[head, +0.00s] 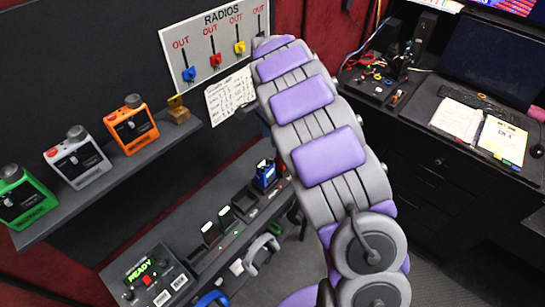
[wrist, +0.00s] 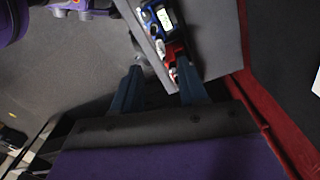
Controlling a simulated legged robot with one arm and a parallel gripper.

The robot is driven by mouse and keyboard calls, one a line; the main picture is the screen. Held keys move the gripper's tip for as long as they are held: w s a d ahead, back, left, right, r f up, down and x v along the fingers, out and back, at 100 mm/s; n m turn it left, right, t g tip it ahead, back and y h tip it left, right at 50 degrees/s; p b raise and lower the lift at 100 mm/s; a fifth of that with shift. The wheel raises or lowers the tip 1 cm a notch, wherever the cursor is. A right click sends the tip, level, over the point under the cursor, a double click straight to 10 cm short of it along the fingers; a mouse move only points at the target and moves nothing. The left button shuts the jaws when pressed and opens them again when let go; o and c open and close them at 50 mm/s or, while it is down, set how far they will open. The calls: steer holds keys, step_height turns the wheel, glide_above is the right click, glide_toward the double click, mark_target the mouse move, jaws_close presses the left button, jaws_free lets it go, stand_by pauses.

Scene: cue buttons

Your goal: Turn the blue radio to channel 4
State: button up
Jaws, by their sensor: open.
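The blue radio (head: 264,178) stands in the charger row on the lower shelf in the head view, partly behind my arm. In the wrist view a blue device (wrist: 149,17) with a pale display, seemingly this radio, is at the top, beyond my fingertips. My gripper (wrist: 160,78) is open, with its two dark blue fingers apart and nothing seen held between them. It is hidden behind my arm in the head view. The radio's channel setting is too small to read.
A red item (wrist: 176,58) lies close to the right fingertip. The lower shelf (head: 185,240) also bears chargers and a panel (head: 150,278) reading READY. Green (head: 22,197), white (head: 77,162) and orange (head: 131,125) boxes stand on the upper shelf. A RADIOS board (head: 207,42) with coloured sliders hangs behind.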

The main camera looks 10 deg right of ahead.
mark_target(271, 158)
step_height(271, 158, down, 10)
steer(key=shift+s+f+b, duration=0.15)
steer(key=shift+f+b, duration=0.05)
steer(key=shift+b, duration=0.15)
jaws_close()
stand_by(0.4)
